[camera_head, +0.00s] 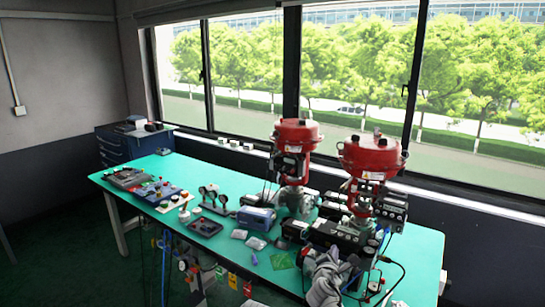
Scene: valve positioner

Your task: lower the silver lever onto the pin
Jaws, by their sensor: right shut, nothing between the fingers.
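Two red valve actuators (297,134) and (371,158) stand on the right part of the green table. Black positioner boxes and fittings crowd around their bases. The silver lever and its pin are too small to make out among these parts. My right gripper (318,257) is at the front right of the table, in front of the nearer valve's black base (343,235). Its fingers are shut and hold nothing. I cannot tell whether it touches anything. My left gripper is not in view.
Cables lie at the right. A blue cabinet (130,143) stands at the far left. The table's middle back is fairly clear.

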